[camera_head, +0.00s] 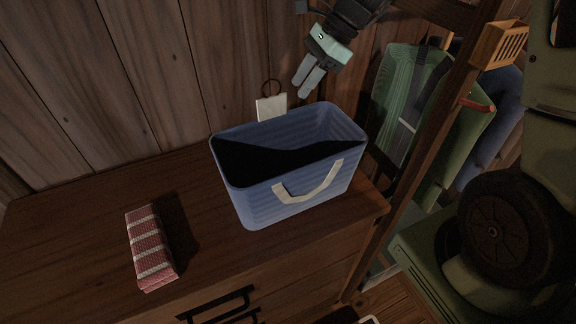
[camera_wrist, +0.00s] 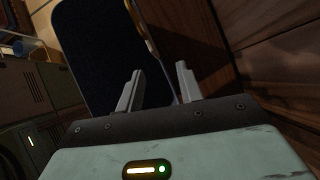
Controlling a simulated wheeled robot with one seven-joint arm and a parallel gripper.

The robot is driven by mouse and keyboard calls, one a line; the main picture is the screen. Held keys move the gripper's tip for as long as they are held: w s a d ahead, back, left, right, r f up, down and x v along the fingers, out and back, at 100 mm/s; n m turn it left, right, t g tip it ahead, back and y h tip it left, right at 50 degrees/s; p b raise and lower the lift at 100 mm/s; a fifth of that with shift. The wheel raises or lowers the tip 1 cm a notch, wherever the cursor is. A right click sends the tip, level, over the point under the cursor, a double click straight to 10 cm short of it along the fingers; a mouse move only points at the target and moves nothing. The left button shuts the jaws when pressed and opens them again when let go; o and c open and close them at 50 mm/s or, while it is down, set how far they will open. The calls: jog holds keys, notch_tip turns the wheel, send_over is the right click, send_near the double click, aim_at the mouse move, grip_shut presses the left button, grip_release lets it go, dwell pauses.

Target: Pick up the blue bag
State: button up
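The blue bag (camera_head: 262,203) is an open, box-shaped bag with ribbed sides and a pale handle on its front side. It stands upright on a wooden cabinet top, its inside dark. My gripper (camera_head: 301,87) is above the bag's back edge, pointing down, with empty space visible below its fingers. In the wrist view, the fingers (camera_wrist: 160,78) are apart and the bag's dark interior (camera_wrist: 95,50) lies to their left. A thin pale edge, rim or handle, runs down between the fingers in that picture; I cannot tell its distance from them.
A red and white patterned box (camera_head: 150,247) lies on the cabinet top (camera_head: 70,225) to the left. A white tag (camera_head: 271,107) with a dark loop is behind the bag, close to the plank wall (camera_head: 130,80). A wooden post and green bags (camera_head: 408,85) stand to the right.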

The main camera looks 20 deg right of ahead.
aim_at(286, 114)
jog(key=shift+s+p+x, duration=0.1)
jog(key=shift+p+x, duration=0.25)
jog(key=shift+x, duration=1.65)
jog(key=shift+s+p+x, duration=0.15)
jog(key=shift+p+x, duration=0.2)
jog(key=shift+x, duration=1.65)
grip_shut()
jog(key=shift+a, duration=0.1)
